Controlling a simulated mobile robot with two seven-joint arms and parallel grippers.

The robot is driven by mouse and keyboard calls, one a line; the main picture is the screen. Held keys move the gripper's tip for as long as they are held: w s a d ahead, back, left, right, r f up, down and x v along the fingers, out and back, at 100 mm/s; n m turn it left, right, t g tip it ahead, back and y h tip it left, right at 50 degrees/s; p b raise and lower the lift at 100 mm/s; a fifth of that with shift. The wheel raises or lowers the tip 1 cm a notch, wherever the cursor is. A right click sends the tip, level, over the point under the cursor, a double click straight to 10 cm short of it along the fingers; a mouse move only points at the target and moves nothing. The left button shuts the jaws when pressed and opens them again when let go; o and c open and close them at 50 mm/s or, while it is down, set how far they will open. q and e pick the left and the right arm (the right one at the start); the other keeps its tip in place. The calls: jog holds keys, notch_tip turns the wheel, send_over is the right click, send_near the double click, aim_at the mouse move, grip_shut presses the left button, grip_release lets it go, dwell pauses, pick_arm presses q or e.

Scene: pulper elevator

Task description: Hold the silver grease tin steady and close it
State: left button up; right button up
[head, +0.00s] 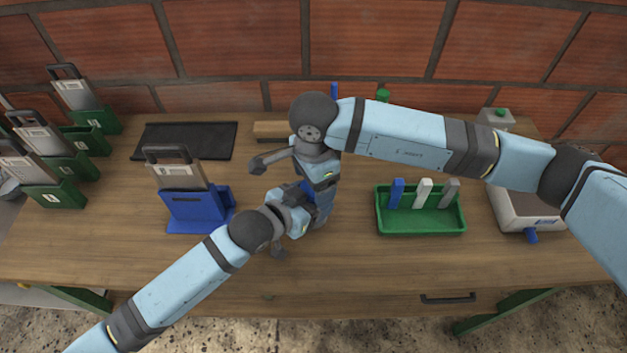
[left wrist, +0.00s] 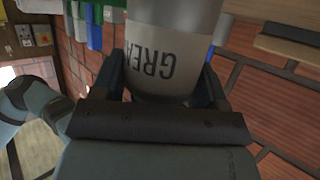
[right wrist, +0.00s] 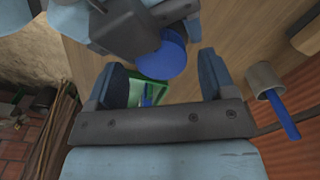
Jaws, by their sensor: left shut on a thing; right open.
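The silver grease tin (left wrist: 160,48), with dark lettering, is between the fingers of my left gripper (left wrist: 160,78), which is shut on it. In the right wrist view a blue round disc (right wrist: 166,58), apparently the tin's lid, shows beside my left arm's dark parts. I cannot tell how it sits on the tin. My right gripper (right wrist: 162,80) is open, with the disc just beyond its fingertips and nothing clearly between them. In the head view my crossed arms hide the tin and most of both grippers near the middle of the table.
A green tray (head: 420,228) with upright blue, white and grey pieces stands right of my arms. A blue holder (head: 195,212) stands left, with a black mat (head: 185,141) behind. A scale-like device (head: 520,212) is far right. A pot with a blue handle (right wrist: 265,78) is near the right gripper.

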notch_tip(320, 180, up, 3)
jog(key=shift+r, duration=0.2)
jog(key=shift+c, duration=0.3)
notch_tip(320, 180, up, 4)
jog(key=n, duration=0.3)
jog(key=shift+f, duration=0.25)
jog(key=shift+a+f, duration=0.1)
jog(key=shift+f, duration=3.9)
